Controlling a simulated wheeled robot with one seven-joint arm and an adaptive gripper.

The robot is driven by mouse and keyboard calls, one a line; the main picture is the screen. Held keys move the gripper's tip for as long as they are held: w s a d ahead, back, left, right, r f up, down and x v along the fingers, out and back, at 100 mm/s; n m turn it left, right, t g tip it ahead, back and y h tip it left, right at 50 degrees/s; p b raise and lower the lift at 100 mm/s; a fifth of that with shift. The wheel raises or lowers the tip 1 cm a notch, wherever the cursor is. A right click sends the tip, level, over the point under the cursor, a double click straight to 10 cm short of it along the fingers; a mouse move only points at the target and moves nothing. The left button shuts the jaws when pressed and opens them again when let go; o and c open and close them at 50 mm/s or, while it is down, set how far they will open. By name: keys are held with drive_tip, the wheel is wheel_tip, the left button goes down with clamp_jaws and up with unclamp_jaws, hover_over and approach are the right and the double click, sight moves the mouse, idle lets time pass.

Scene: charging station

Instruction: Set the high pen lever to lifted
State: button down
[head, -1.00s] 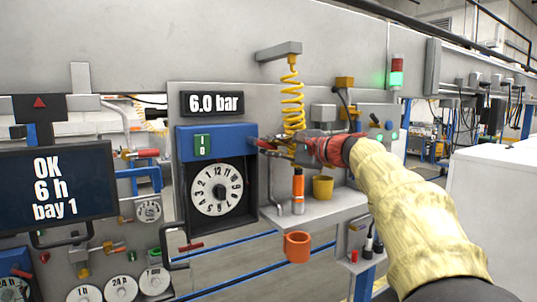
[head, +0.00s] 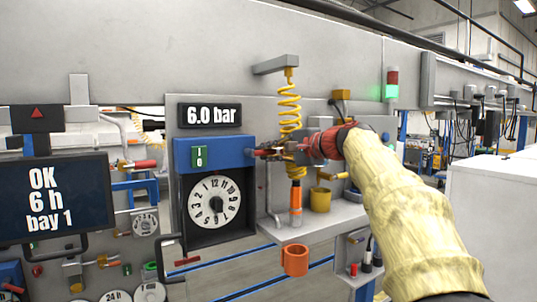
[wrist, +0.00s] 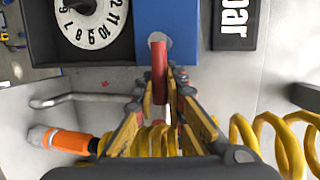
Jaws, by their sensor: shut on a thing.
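A red-handled lever (head: 263,153) sticks out from the right side of the blue housing (head: 213,152) above the white dial. No label on it is readable, so I cannot tell whether it is the high pen lever. My gripper (head: 272,152) is at this lever, with its fingers around the handle. In the wrist view, the red handle (wrist: 158,66) runs from a grey pivot on the blue housing into my gripper (wrist: 166,88).
A yellow coiled hose (head: 290,105) hangs close to my gripper, with an orange cylinder (head: 295,200) below. A grey shelf (head: 315,222) carries a yellow cup (head: 320,200). A display (head: 210,115) reads 6.0 bar.

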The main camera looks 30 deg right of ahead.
drive_tip(key=shift+f, duration=0.15)
drive_tip(key=c, duration=1.8)
unclamp_jaws()
drive_tip(key=v, duration=1.2)
